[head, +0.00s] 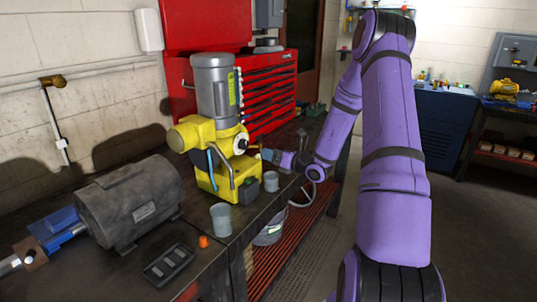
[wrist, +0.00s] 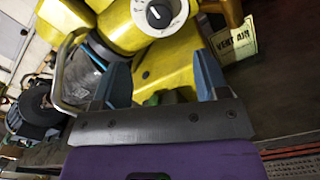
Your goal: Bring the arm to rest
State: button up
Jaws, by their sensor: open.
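My purple arm (head: 393,160) reaches from the lower right up and over, then down to the bench. My gripper (head: 265,154) is beside the right side of the yellow pump with its grey motor (head: 213,90). In the wrist view my gripper (wrist: 162,78) is open, its two blue-grey fingers apart. The yellow housing (wrist: 170,70) shows behind and between the fingers, and I see nothing clasped. I cannot tell whether a finger touches it. A tag reading "VENT AIR" (wrist: 233,38) hangs right of the fingers, near a round dial (wrist: 158,14).
The bench (head: 100,262) holds a dark grey motor (head: 130,203), a grey cup (head: 221,219), a smaller cup (head: 271,181), an orange piece (head: 203,241) and a dark tray (head: 168,263). A red tool cabinet (head: 268,85) stands behind. The floor (head: 480,240) at right is clear.

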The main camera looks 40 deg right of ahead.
dwell(0.4)
jog(key=s+a+r+n+g+y, duration=0.2)
jog(key=s+a+r+n+g, duration=0.25)
jog(key=a+n, duration=0.3)
jog(key=s+a+r+n+g+y, duration=0.1)
jog(key=s+a+r+n+g, duration=0.3)
jog(key=a+r+n, duration=0.3)
jog(key=s+a+r+n+g+y, duration=0.2)
jog(key=s+a+r+n+g, duration=0.3)
jog(key=a+n, duration=0.3)
jog(key=s+r+n+t+h, duration=0.1)
jog(key=s+r+n+h, duration=0.3)
jog(key=s+n, duration=0.3)
jog(key=s+r+n+t+h, duration=0.1)
jog(key=s+r+n+h, duration=0.3)
jog(key=s, duration=1)
jog(key=n+h, duration=0.3)
jog(key=shift+d, duration=0.2)
